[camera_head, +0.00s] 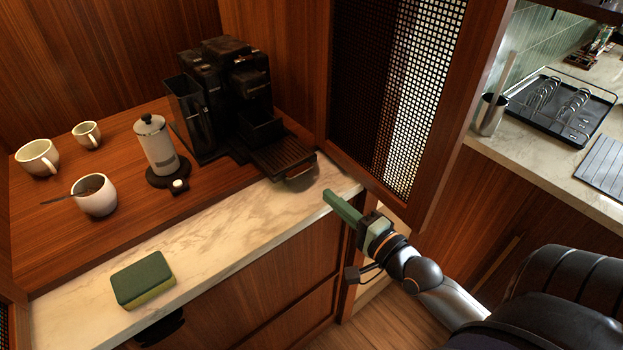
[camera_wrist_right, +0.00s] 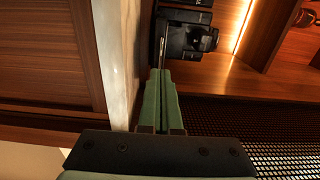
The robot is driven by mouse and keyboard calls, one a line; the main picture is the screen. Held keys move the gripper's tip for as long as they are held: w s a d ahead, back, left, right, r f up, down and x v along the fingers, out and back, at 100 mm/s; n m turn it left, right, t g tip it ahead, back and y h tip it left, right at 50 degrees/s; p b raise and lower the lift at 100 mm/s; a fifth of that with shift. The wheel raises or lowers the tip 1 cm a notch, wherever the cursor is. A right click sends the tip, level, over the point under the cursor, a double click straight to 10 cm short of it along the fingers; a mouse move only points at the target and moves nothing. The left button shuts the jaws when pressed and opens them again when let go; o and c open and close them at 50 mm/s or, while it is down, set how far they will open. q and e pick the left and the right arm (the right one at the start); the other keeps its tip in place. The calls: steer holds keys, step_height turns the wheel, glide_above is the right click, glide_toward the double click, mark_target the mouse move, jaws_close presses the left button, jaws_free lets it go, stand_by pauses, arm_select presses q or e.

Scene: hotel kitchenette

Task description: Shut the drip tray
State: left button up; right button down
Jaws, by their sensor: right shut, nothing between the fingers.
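The black coffee machine (camera_head: 228,90) stands on the wooden shelf at the back of the niche. Its ribbed drip tray (camera_head: 278,155) sticks out from the machine's base toward the counter's front, with a copper-coloured piece at its front end. My right gripper (camera_head: 328,196) has green fingers, pressed together and empty. Its tips are near the counter's right front edge, in front of the tray and apart from it. In the right wrist view the shut fingers (camera_wrist_right: 160,74) point toward the coffee machine (camera_wrist_right: 187,38), which shows sideways. My left gripper is not in view.
A mesh door panel (camera_head: 385,90) stands close to the right of the tray. A white canister (camera_head: 156,145), several white cups and a green sponge (camera_head: 143,278) are to the left. The marble strip (camera_head: 225,225) before the machine is clear.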

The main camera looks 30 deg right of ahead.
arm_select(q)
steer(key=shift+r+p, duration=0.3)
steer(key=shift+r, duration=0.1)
arm_select(e)
glide_toward(280, 151)
steer(key=shift+s+d+f, duration=0.1)
steer(key=shift+s+f, duration=0.45)
steer(key=shift+s, duration=0.1)
steer(key=w, duration=0.3)
steer(key=w+b, duration=0.1)
steer(key=w, duration=0.3)
steer(key=w+a, duration=0.1)
steer(key=w, duration=0.3)
steer(key=shift+w, duration=0.1)
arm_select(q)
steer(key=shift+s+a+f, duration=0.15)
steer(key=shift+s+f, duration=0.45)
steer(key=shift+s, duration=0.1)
arm_select(e)
steer(key=shift+d+r, duration=0.1)
steer(key=shift+r, duration=0.15)
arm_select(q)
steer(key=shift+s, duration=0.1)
